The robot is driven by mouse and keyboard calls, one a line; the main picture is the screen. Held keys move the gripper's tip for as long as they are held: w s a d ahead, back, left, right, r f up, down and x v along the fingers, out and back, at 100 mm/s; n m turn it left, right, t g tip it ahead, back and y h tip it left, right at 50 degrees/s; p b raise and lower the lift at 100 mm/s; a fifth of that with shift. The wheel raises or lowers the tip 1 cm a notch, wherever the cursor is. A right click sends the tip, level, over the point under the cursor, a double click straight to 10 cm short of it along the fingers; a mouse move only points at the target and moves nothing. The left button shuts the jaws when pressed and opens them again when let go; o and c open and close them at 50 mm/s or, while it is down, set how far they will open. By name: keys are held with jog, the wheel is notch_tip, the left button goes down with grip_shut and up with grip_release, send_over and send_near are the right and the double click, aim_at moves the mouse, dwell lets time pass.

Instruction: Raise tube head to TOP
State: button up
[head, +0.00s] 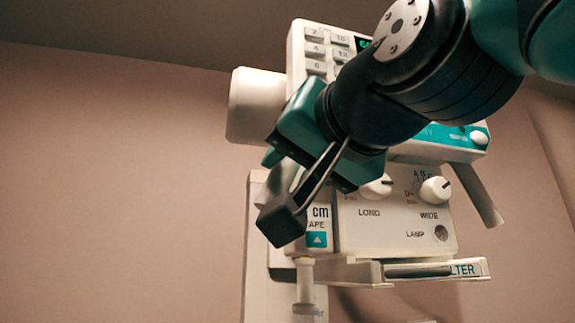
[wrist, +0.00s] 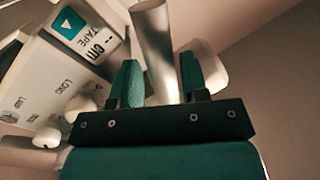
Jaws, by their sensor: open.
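The tube head (head: 395,215) is a white housing with a keypad, a teal-edged panel, LONG and WIDE knobs and a TAPE label. It fills the middle of the head view, and its labelled face is at the upper left of the wrist view (wrist: 62,70). My gripper (head: 283,210) is in front of its left side. In the wrist view my gripper (wrist: 161,82) is open, with a grey round handle bar (wrist: 155,40) between its two fingers. I cannot tell whether either finger touches the bar. My arm hides part of the keypad and display.
A second grey handle bar (head: 477,194) slants down at the tube head's right. A FILTER tray (head: 400,271) sticks out below. A pale upright column (head: 256,285) stands at the lower left. Bare wall lies to the left.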

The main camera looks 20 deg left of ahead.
jog(key=p+x, duration=0.1)
jog(key=x, duration=0.3)
grip_shut()
notch_tip(320, 180, up, 9)
jog(key=p, duration=0.5)
jog(key=shift+p, duration=0.4)
jog(key=shift+f, duration=0.1)
grip_release()
